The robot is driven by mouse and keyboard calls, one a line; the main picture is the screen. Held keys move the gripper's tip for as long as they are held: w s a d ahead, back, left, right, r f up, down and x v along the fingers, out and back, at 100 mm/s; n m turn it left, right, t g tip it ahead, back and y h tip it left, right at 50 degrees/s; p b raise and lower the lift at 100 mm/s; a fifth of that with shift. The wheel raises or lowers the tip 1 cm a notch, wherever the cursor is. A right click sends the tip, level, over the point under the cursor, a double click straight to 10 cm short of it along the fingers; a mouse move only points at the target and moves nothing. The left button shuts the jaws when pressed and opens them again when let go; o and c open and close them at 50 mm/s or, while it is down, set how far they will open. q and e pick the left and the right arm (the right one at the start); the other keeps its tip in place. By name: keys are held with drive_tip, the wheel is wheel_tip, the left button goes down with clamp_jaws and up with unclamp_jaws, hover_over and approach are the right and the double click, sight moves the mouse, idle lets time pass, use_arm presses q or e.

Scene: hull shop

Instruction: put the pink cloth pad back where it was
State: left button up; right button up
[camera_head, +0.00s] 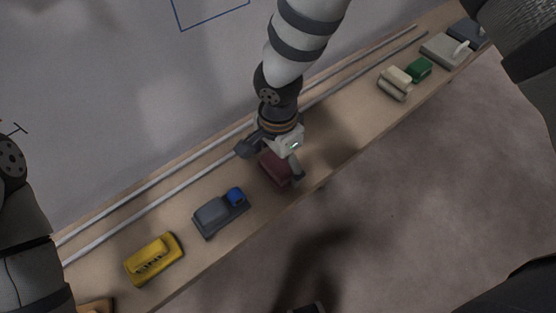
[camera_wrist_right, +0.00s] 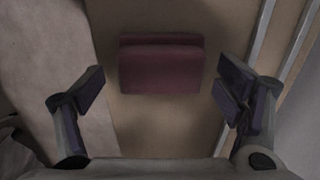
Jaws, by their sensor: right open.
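The pink cloth pad (camera_head: 273,169), a dark reddish-pink block in this light, lies on the wooden plank (camera_head: 340,139), partly hidden by my right gripper. My right gripper (camera_head: 271,161) is over it, fingers apart. In the right wrist view the pad (camera_wrist_right: 160,68) lies flat on the wood, a fold or step along its upper edge. The open fingers (camera_wrist_right: 163,92) stand either side of it, with a gap on both sides and no contact seen. My left arm shows at the left edge; its gripper is out of the picture.
Two pale rails (camera_head: 150,190) run along the plank behind the pad. A grey block with a blue piece (camera_head: 236,196) and a yellow block (camera_head: 152,257) lie to the left. Cream (camera_head: 394,84), green (camera_head: 419,70) and grey (camera_head: 445,50) items lie to the right. Bare wood flanks the pad.

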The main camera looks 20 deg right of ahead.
sight(278, 164)
use_arm(q)
drive_tip(key=shift+w+r+t+p, duration=0.4)
drive_tip(key=shift+w+r+p, duration=0.5)
drive_tip(key=shift+w+r, duration=0.2)
use_arm(e)
wheel_tip(278, 164, up, 11)
drive_tip(key=shift+r, duration=0.15)
